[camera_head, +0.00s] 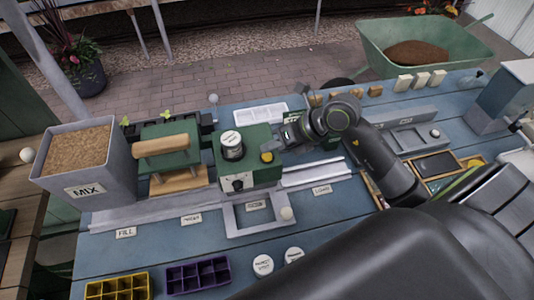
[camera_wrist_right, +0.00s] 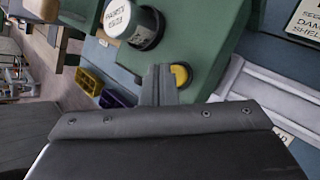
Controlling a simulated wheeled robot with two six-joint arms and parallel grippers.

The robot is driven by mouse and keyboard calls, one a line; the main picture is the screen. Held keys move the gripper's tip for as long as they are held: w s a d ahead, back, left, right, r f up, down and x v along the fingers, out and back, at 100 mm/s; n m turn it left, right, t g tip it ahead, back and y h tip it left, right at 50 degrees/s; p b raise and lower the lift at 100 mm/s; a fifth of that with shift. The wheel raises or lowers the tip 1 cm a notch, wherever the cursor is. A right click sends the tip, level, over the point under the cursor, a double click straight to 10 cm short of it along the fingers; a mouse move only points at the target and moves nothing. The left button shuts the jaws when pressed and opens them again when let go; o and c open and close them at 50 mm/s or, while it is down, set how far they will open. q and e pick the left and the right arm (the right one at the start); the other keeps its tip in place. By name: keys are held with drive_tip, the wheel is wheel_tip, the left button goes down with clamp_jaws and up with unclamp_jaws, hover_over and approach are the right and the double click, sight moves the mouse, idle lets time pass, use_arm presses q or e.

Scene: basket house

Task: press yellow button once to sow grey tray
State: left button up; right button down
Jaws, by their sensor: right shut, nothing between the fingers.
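The yellow button (camera_head: 267,157) is on the top right of a green machine box (camera_head: 245,172). It also shows in the right wrist view (camera_wrist_right: 180,76), partly hidden by my fingers. My right gripper (camera_head: 284,140) is shut and empty, with its fingertips beside the button; I cannot tell if they touch it. In the right wrist view the closed fingers (camera_wrist_right: 158,84) point at the machine top. A pale, whitish-grey celled tray (camera_head: 262,114) lies behind the machine. My left gripper is not in view.
A labelled jar (camera_head: 232,148) stands on the machine, left of the button. A grey MIX hopper (camera_head: 85,165) is at the left. A yellow tray (camera_head: 118,286) and a purple tray (camera_head: 198,275) lie at the front. A grey rail (camera_head: 315,174) runs right of the machine.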

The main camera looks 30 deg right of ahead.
sight(272, 157)
drive_tip(key=shift+f, duration=0.15)
drive_tip(key=shift+f+b, duration=0.3)
drive_tip(key=shift+b, duration=0.15)
drive_tip(key=shift+f+b, duration=0.55)
idle(0.7)
drive_tip(key=shift+r, duration=0.15)
drive_tip(key=shift+r+p, duration=0.75)
drive_tip(key=shift+r, duration=0.1)
wheel_tip(272, 157, up, 5)
drive_tip(key=p, duration=0.4)
idle(0.8)
